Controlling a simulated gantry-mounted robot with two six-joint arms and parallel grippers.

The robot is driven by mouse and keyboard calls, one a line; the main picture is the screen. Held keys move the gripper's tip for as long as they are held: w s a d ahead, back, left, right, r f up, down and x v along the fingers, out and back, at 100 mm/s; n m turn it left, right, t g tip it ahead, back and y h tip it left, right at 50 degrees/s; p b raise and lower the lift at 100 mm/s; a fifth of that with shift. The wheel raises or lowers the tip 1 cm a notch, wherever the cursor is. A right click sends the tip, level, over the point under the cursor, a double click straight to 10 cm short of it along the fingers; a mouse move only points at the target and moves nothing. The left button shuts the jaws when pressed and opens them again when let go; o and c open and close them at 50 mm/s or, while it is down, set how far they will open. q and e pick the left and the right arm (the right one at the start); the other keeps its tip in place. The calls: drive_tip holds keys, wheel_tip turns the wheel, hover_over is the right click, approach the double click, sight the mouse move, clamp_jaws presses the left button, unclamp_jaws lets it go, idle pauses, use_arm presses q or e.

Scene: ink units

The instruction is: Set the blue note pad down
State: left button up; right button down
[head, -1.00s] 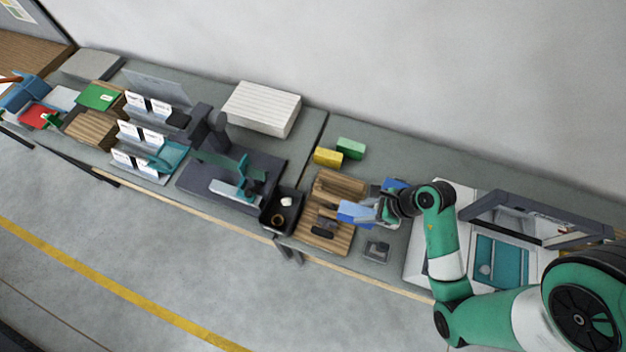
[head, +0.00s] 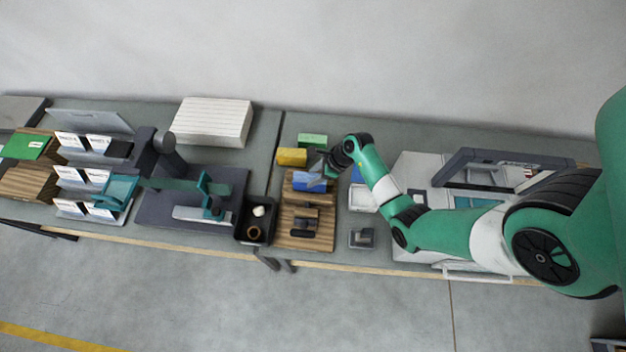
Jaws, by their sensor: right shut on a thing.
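My right gripper (head: 324,166) reaches in from the right, over the back part of a wooden board (head: 292,240). It is shut on the blue note pad (head: 312,183), which has a paler blue top and a darker blue front edge. The pad is at the back half of the board; I cannot tell whether it touches the wood. The fingers are small and partly hidden by the wrist. My left gripper is not in view.
A yellow block (head: 292,157) and a green block (head: 313,140) lie just behind the board. Dark pieces (head: 304,222) lie on its front half. A black bin (head: 256,232) stands left, a small grey device (head: 361,238) right. A white tray (head: 362,200) sits beside my arm.

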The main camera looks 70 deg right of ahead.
drive_tip(key=shift+w+d+f+b, duration=0.15)
drive_tip(key=shift+f+b, duration=0.35)
drive_tip(key=shift+f, duration=1.3)
drive_tip(key=shift+f, duration=0.2)
drive_tip(key=shift+c, duration=1.7)
unclamp_jaws()
drive_tip(key=shift+r, duration=0.15)
